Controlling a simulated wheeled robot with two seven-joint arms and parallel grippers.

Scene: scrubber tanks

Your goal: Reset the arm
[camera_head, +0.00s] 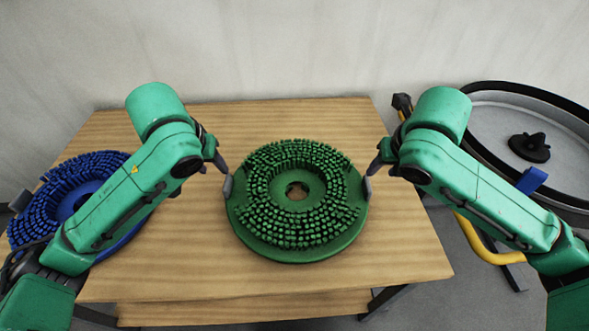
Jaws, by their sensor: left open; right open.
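A round green scrubber brush (297,246) lies flat, bristles up, on the wooden table (262,122). It has a hole in its middle. My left gripper (227,184) is at the left rim of the green brush, and my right gripper (367,187) is at its right rim. Both grippers are open, with fingertips close to the rim. I cannot tell whether they touch it. My two green arms come in from the lower left and lower right corners.
A blue scrubber brush (48,202) lies at the table's left edge, partly behind my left arm. A round grey tank (488,122) with a black rim and a yellow bar (478,240) stands at the right. The table is clear behind and in front of the green brush.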

